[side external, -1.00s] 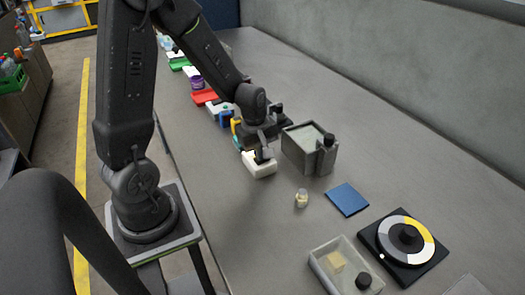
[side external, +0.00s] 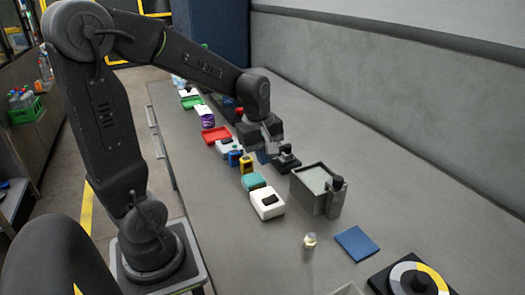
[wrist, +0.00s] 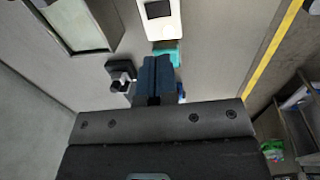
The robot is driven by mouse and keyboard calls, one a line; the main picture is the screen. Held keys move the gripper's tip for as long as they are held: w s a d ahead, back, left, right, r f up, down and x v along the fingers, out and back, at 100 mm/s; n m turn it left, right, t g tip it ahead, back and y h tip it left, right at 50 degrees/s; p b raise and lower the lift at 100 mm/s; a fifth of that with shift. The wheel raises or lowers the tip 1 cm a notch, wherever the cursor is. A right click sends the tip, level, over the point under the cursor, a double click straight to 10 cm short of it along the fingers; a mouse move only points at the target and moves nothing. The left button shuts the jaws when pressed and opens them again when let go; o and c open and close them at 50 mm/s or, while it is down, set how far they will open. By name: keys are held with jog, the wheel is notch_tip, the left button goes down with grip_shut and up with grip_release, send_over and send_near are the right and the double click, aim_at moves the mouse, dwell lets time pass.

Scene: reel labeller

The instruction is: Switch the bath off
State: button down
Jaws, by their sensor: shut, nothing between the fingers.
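The bath (side external: 308,197) is a grey open-topped box of pale liquid with a black unit on its right corner. Part of it shows at the top left of the wrist view (wrist: 112,22). A black base with a raised black lever or knob (side external: 288,160) stands behind the bath. In the wrist view, this black piece (wrist: 120,78) lies just left of my fingers. My gripper (side external: 263,157) is shut and empty, with blue fingers pointing down beside that piece. The fingers (wrist: 157,78) show together in the wrist view. I cannot tell whether they touch it.
A white box with a dark window (side external: 267,203) and a teal block (side external: 254,181) stand in front of my gripper. Yellow and blue items (side external: 246,164) and a red tray (side external: 216,135) line the left. A small vial (side external: 309,241) and blue pad (side external: 355,243) lie nearer.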

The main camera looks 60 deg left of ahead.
aim_at(273, 197)
jog(key=shift+s+r, duration=0.1)
jog(key=shift+r, duration=0.65)
jog(key=shift+w, duration=0.7)
jog(key=shift+f, duration=0.1)
jog(key=f, duration=0.4)
jog(key=w+f, duration=0.1)
jog(key=f, duration=0.8)
jog(key=shift+w+f, duration=0.35)
jog(key=shift+f, duration=0.05)
